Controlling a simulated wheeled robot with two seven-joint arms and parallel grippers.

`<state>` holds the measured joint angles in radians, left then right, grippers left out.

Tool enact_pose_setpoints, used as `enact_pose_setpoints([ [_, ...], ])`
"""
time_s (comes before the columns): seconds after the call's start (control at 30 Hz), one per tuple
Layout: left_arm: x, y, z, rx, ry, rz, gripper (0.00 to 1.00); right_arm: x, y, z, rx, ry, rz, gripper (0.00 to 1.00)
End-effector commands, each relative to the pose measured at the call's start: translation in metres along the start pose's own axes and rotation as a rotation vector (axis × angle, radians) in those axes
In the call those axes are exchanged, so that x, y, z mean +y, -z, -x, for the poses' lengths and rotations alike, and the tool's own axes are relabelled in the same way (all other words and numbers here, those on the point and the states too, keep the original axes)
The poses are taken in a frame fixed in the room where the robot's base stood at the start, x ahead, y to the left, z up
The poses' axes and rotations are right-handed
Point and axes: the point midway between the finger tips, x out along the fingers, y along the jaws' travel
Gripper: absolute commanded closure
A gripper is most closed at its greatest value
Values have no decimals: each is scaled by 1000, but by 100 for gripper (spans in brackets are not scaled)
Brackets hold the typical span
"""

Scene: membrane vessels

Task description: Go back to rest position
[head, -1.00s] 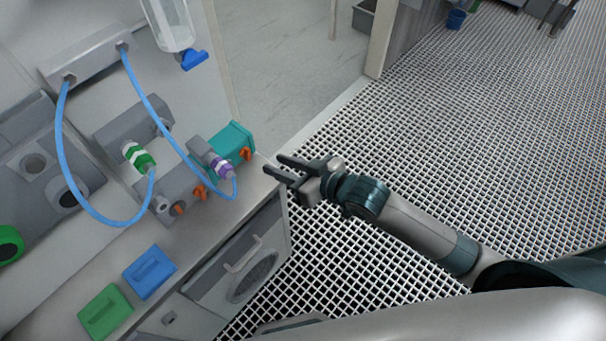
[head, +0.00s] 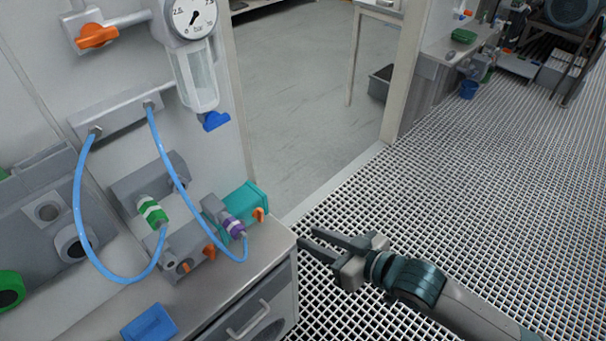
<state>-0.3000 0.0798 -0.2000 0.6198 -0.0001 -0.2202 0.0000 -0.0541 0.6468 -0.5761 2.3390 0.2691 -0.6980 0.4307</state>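My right gripper (head: 308,248) is in the head view, to the right of the counter's front corner and above the grated floor. Its two dark fingers point left and are apart, with nothing between them. My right arm comes in from the lower right. My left gripper is not in view. The membrane vessels with a green-banded fitting (head: 152,212) and a purple-banded fitting (head: 233,227) sit on the counter (head: 272,262), joined by blue hoses to a wall manifold (head: 115,112).
A teal block (head: 243,200) stands at the counter's far end. A blue tray (head: 149,325) lies near the counter's front. A pressure gauge (head: 195,16) is on the wall above. The grated floor (head: 440,200) to the right is clear. A blue bucket (head: 468,89) stands far off.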

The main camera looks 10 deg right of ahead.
Motion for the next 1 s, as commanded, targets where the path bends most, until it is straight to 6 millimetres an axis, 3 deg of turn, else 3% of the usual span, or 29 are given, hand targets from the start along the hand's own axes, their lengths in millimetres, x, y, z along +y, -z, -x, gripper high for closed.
enact_pose_setpoints([
  [0.27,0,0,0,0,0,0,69,6,-6,-5,-7,-13,-3,72],
  [0.47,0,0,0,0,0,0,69,41,-44,-27,-49,-85,-19,72],
  [0.57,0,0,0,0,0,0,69,70,-81,-42,-89,-144,-33,72],
  [0.67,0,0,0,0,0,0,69,101,-130,-54,-145,-211,-48,72],
  [0.8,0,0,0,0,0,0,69,138,-210,-62,-237,-297,-69,72],
  [1.0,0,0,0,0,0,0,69,165,-333,-50,-390,-391,-102,72],
])
